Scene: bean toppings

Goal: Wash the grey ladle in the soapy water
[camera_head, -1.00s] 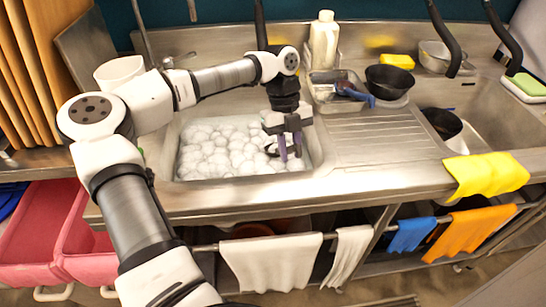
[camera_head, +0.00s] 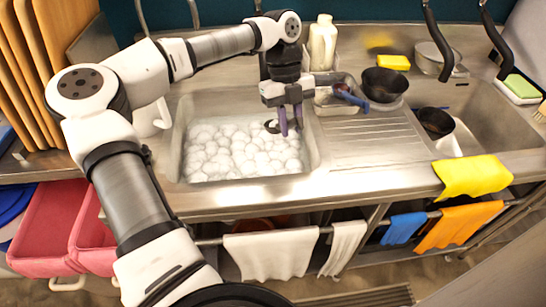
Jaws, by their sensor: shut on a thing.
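My gripper (camera_head: 291,128) points down over the back right of the left sink basin, with its two purple fingers close together. It is shut on a small dark thing (camera_head: 271,126) that shows just left of the fingertips, taken to be the grey ladle. Most of the ladle is hidden by the fingers or the foam. The soapy water (camera_head: 235,155) fills the left basin with white suds. I cannot tell whether the ladle touches the suds.
A steel container (camera_head: 322,95) with a blue-handled tool (camera_head: 352,97) and a black bowl (camera_head: 384,84) stand right of the gripper. The ribbed drainboard (camera_head: 368,135) is clear. A white bottle (camera_head: 322,44) stands behind. A white jug (camera_head: 147,118) is by the arm.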

